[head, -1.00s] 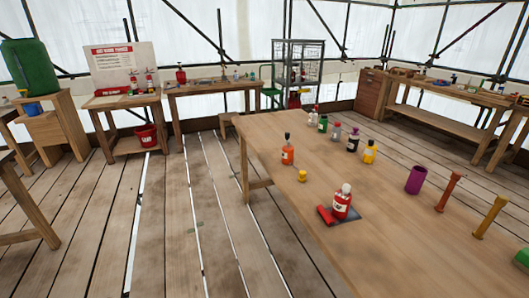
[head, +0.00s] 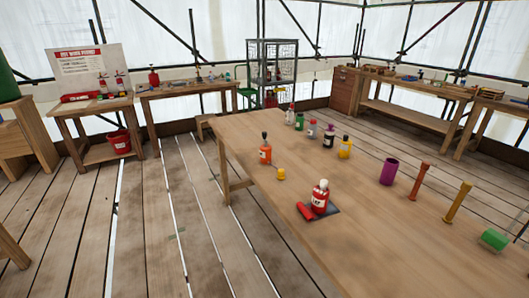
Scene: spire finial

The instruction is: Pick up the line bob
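No thing in the head view can be surely told as the line bob. A small yellow piece (head: 281,174) stands on the near wooden table (head: 390,235), left of its middle; it is too small to tell what it is. A red bottle with a white top (head: 320,198) stands on a dark mat, with a red roll (head: 305,211) at its left. An orange bottle (head: 265,153) stands near the table's left edge. Neither of my grippers is in view.
Several small bottles, one yellow (head: 345,148), stand along the table's far part. A purple cup (head: 388,172), a red post (head: 420,181), a yellow post (head: 457,202) and a green block (head: 494,239) stand at the right. The plank floor (head: 150,220) left of the table is clear.

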